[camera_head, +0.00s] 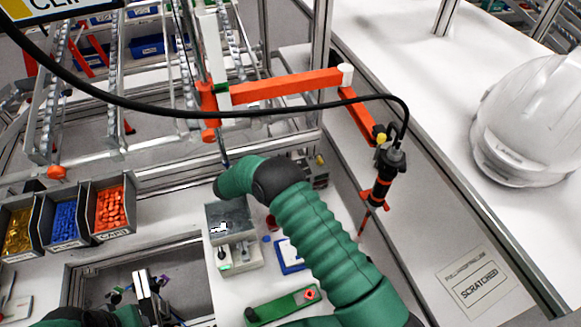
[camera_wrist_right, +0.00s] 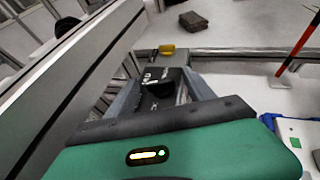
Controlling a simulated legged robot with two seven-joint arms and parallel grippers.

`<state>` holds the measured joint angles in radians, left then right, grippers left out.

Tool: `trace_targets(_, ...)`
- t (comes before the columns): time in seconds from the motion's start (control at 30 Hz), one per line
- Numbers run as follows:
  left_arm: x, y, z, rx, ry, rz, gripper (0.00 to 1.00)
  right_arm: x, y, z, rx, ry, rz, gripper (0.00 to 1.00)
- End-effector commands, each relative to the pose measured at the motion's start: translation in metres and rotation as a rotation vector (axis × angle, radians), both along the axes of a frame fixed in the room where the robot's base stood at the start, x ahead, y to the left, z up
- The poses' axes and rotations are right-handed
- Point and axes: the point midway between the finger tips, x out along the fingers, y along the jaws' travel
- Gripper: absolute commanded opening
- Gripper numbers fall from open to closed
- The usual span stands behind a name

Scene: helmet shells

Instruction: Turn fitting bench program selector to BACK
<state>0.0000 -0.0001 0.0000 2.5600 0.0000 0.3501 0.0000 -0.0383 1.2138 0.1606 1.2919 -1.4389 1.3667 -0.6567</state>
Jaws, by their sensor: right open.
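In the right wrist view, my right gripper (camera_wrist_right: 164,92) is open, one finger on each side of a black panel with white markings. A dark knob (camera_wrist_right: 160,88) stands out from this panel between the fingers; I take it for the program selector. Its pointer and the wording are too small to read, and I cannot tell whether the fingers touch it. In the head view, my green right arm reaches across the bench, and its gripper is hidden behind the wrist. My left gripper (camera_head: 148,288) is at the lower left, away from the panel; its jaw opening is unclear.
A grey-topped box (camera_head: 229,217) stands beside my right arm. Bins of yellow, blue and orange parts (camera_head: 112,207) stand at left. A screwdriver (camera_head: 379,190) hangs from an orange arm (camera_head: 285,86) at right. A white helmet shell (camera_head: 530,120) rests on the right table.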

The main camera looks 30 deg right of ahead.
Motion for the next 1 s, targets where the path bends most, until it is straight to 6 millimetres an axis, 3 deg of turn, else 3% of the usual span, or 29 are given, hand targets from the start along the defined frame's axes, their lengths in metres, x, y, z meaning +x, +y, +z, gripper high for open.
trace_targets(0.13, -0.0001, 0.0, -0.0005, 0.0, 0.0, 0.0, 0.36, 0.0004, 0.0004, -0.0007, 0.0, 0.001, 0.0, 0.6)
trace_targets(0.6, 0.0, 0.0, -0.0004, 0.0, 0.0, 0.0, 0.36, 0.0006, 0.0006, 0.0005, -0.001, -0.001, 0.001, 0.0)
trace_targets(1.0, 0.0001, 0.0, 0.0028, 0.0, 0.0, 0.0, 0.36, -0.0005, 0.0005, 0.0033, -0.004, 0.0, 0.087, 0.0)
